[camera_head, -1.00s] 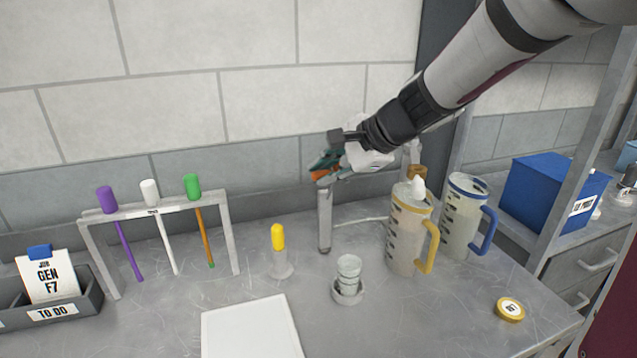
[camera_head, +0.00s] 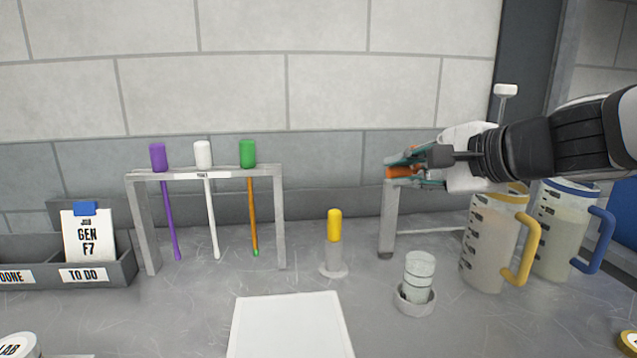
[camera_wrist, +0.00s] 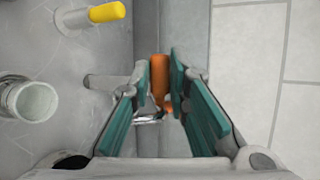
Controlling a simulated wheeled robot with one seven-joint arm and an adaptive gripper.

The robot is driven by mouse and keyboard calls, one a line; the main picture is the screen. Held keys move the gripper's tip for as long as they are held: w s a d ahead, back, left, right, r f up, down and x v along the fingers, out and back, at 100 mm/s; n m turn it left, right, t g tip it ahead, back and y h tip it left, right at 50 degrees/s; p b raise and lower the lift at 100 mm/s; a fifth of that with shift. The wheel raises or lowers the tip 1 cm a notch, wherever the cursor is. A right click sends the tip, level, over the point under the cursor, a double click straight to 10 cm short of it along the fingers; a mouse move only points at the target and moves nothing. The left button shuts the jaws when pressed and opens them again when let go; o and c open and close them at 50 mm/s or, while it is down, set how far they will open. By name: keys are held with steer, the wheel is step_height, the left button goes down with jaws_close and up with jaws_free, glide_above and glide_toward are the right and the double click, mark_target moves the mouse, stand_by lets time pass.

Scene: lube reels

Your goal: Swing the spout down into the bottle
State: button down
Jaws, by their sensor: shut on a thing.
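My gripper (camera_head: 402,168) is at the top of a grey upright post (camera_head: 388,222), its pads closed around an orange grip (camera_head: 398,171). In the wrist view, the orange grip (camera_wrist: 158,78) stands between the teal pads, with a small shiny metal piece beside it. I take the orange grip to be part of the spout; the spout's outlet cannot be made out. A clear bottle (camera_head: 419,266) stands upright in a round holder (camera_head: 415,303), in front and to the right of the post, below my gripper. It also shows in the wrist view (camera_wrist: 34,100).
A yellow-handled jug (camera_head: 492,250) and a blue-handled jug (camera_head: 562,225) stand right of the bottle. A yellow-capped stick (camera_head: 335,228) stands to the left. A rack (camera_head: 139,215) with purple, white and green tools is farther left. A white mat (camera_head: 290,328) lies in front.

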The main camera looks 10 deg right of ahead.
step_height(320, 180, down, 8)
steer(key=s+t+b, duration=0.1)
steer(key=s+b, duration=0.1)
steer(key=b, duration=1.3)
steer(key=shift+f, duration=0.25)
steer(key=shift+s+b, duration=0.1)
steer(key=shift+b, duration=0.25)
steer(key=c, duration=1.5)
jaws_free()
steer(key=shift+d, duration=0.1)
steer(key=shift+c, duration=0.2)
steer(key=shift+d+r, duration=0.1)
